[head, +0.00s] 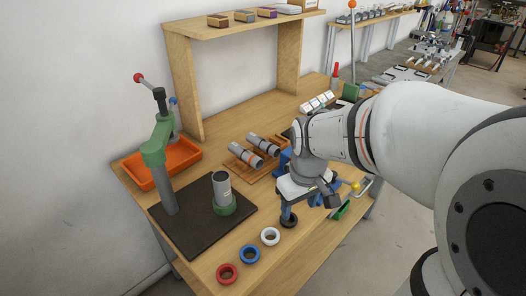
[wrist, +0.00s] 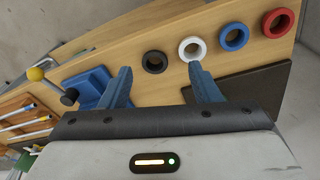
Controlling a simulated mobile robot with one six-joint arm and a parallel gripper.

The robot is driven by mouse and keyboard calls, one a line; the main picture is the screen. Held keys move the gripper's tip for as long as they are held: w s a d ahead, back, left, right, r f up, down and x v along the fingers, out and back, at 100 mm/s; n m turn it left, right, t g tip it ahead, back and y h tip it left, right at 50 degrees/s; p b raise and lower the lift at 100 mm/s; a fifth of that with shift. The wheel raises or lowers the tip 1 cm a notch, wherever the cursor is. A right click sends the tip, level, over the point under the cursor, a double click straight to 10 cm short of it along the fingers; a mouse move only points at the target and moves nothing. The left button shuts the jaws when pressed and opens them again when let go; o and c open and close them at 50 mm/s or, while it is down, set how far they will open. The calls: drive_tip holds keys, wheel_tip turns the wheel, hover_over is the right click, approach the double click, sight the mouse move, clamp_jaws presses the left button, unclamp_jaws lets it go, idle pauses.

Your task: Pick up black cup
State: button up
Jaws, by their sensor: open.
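In the wrist view the black cup (wrist: 154,62) shows between my two blue fingertips, with no contact visible. My gripper (wrist: 160,72) is open and empty. In the head view my gripper (head: 288,208) is just above the black cup and partly covers it. The height left between them is hard to judge.
The white cup (wrist: 192,48) is close beside the right fingertip in the wrist view. A blue cup (head: 250,254) and a red cup (head: 227,274) continue the row. A black mat (head: 186,234) carries a green-and-grey press (head: 157,150). An orange tray (head: 183,157) is behind.

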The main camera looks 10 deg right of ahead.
sight(293, 216)
drive_tip(key=w+f+n, duration=0.1)
drive_tip(key=w, duration=0.1)
drive_tip(key=w+f+n+p, duration=0.1)
drive_tip(key=w, duration=0.1)
drive_tip(key=w+f+n+g, duration=0.1)
drive_tip(key=w, duration=0.1)
drive_tip(key=shift+d+f, duration=0.1)
drive_tip(key=shift+f, duration=0.2)
drive_tip(key=shift+w+f, duration=0.1)
drive_tip(key=shift+f, duration=0.2)
drive_tip(key=f, duration=0.3)
drive_tip(key=f+p, duration=0.1)
drive_tip(key=f, duration=0.3)
drive_tip(key=shift+a+f, duration=0.2)
drive_tip(key=shift+f, duration=0.1)
drive_tip(key=shift+c, duration=0.3)
drive_tip(key=c, duration=0.7)
